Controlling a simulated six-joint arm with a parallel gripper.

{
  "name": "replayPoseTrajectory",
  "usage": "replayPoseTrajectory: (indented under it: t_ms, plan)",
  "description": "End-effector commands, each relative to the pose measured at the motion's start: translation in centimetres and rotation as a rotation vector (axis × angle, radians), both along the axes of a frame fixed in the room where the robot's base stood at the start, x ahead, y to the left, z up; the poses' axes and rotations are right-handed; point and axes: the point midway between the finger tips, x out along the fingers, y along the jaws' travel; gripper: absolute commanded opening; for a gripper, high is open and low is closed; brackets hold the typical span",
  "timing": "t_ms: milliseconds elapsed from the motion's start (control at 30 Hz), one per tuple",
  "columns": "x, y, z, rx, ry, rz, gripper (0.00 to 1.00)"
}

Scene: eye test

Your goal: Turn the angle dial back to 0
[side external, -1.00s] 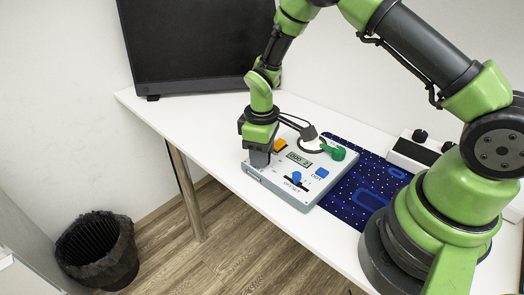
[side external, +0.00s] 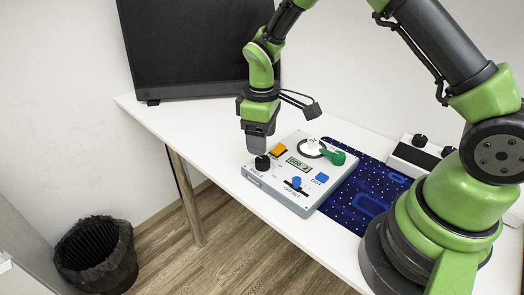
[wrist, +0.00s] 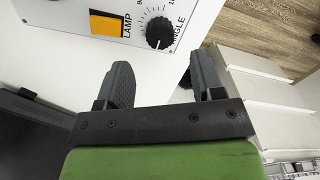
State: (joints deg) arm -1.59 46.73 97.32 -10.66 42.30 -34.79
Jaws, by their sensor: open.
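The angle dial (side external: 262,162) is a black ribbed knob at the near left corner of the grey control box (side external: 262,187). In the wrist view the angle dial (wrist: 160,33) sits on a printed scale beside the word ANGLE, just beyond my fingertips. My gripper (side external: 256,148) hangs just above the dial, fingers pointing down. In the wrist view my gripper (wrist: 162,66) is open, with nothing between its fingers.
The box also bears an orange lamp button (side external: 279,149), a small display (side external: 299,164), a blue offset knob (side external: 296,183), a blue OUT button (side external: 322,178) and a green-handled control (side external: 333,157). A monitor (side external: 190,50) stands behind; a dark blue mat (side external: 377,187) lies to the right.

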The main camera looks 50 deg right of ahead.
Motion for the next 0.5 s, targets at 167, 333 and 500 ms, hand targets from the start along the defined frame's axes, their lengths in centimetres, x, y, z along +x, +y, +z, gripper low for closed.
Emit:
replayPoseTrajectory:
  t_ms: [167, 333, 500]
  plan:
    - [0.1, 0.0, 3.0, -0.001, -0.004, 0.0, 0.61]
    - [0.0, 0.0, 4.1, 0.0, -0.001, -0.001, 0.61]
    - [0.0, 0.0, 4.2, 0.0, 0.0, -0.001, 0.61]
